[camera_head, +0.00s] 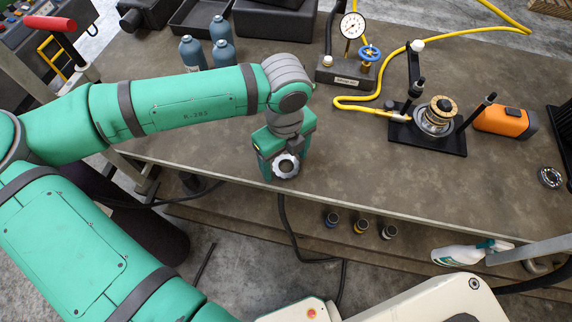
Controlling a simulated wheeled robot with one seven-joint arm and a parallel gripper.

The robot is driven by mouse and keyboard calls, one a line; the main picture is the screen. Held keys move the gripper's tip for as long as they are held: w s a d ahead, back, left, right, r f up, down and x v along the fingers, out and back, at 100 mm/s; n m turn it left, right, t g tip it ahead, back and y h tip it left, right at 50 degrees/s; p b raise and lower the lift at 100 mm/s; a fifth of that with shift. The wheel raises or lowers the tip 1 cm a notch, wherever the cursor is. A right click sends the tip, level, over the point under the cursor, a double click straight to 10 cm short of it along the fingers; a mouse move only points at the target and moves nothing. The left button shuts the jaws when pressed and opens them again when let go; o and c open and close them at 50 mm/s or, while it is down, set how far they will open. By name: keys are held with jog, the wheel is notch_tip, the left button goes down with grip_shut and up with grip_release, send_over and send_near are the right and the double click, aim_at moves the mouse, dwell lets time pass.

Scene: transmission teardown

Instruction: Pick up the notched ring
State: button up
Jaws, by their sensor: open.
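My green arm reaches in from the left, and its end with my gripper (285,166) is over the front part of the table. A small dark and silver ring (550,177) lies flat near the table's right edge, well to the right of my gripper. A round brass and silver assembly (438,114) sits in a black clamp fixture (455,142) at right.
A pressure gauge stand (348,72) with a blue valve and yellow hose (372,101) stands at the back. Blue-grey bottles (222,53) stand behind my arm. An orange box (504,121) is beside the fixture.

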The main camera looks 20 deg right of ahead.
jog(key=shift+c, duration=0.7)
jog(key=c, duration=1.2)
